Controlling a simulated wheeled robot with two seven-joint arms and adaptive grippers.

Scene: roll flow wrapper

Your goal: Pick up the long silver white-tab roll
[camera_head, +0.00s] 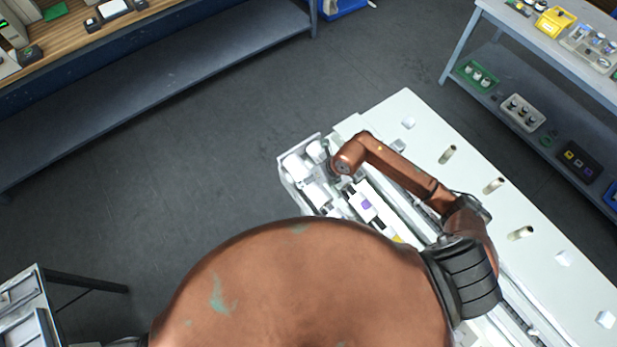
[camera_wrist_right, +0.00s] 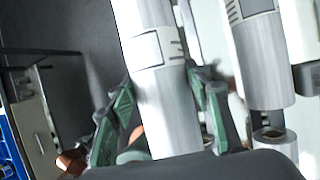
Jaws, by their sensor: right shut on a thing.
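In the right wrist view, a long silver roll (camera_wrist_right: 165,100) with a white tab (camera_wrist_right: 146,48) and dark marks beside it runs down the middle of the picture. My right gripper (camera_wrist_right: 160,108) has green fingers on both sides of this roll and is shut on it. My left gripper is not in view.
The white machine top (camera_head: 425,130) carries several upright pegs (camera_head: 447,154) along its right side. White rolls (camera_head: 300,168) lie at its far left end, near a purple-tabbed part (camera_head: 367,203). A grey shelf bench (camera_head: 500,65) stands at right. The floor (camera_head: 200,150) at left is clear.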

